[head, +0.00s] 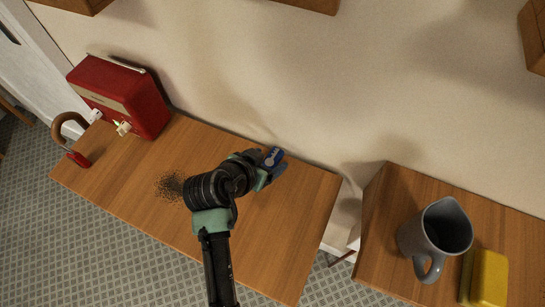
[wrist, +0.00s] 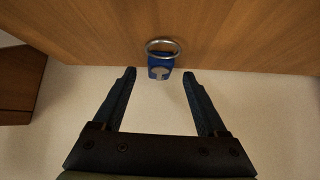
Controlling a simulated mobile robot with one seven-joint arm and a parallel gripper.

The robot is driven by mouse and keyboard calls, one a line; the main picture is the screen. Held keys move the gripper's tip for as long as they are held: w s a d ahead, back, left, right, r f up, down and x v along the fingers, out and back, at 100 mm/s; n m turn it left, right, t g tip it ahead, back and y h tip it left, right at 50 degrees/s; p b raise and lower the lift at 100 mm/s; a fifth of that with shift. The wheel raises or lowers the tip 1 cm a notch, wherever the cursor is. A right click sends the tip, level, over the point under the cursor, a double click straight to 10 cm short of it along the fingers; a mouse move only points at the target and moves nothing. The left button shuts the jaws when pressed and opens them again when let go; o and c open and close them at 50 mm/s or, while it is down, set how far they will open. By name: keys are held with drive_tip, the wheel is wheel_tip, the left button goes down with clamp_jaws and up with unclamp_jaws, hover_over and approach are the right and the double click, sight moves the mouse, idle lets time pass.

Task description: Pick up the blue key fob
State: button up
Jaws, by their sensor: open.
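The blue key fob (head: 273,156) is at the back of the wooden table by the wall in the head view. In the wrist view the fob (wrist: 160,70) shows a pale mark and a metal ring lying toward the wood. My gripper (head: 267,164) is open, its dark fingers on either side of the fob in the head view. In the wrist view the two fingertips of my gripper (wrist: 159,75) flank the fob with a gap on each side. I see no contact. My arm hides part of the table.
A red radio (head: 122,95), a curved brown handle (head: 68,122) and a small cream item (head: 123,128) are at the table's left. Dark specks (head: 170,186) lie near my arm. Beyond a gap, another wooden surface (head: 387,210) holds a grey pitcher (head: 432,238) and a yellow block (head: 488,278).

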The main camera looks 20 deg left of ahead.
sight(269, 164)
drive_tip(key=shift+x, duration=0.8)
drive_tip(key=shift+c, duration=0.3)
clamp_jaws()
drive_tip(key=shift+s+r, duration=0.1)
drive_tip(key=shift+r, duration=0.05)
drive_tip(key=shift+s+r, duration=0.1)
drive_tip(key=shift+r, duration=0.1)
wheel_tip(269, 164, up, 7)
drive_tip(key=shift+s+f, duration=0.15)
drive_tip(key=shift+f, duration=0.05)
drive_tip(key=s+b, duration=0.1)
drive_tip(key=s, duration=1.8)
drive_tip(key=shift+s+a, duration=0.2)
drive_tip(key=shift+a, duration=0.15)
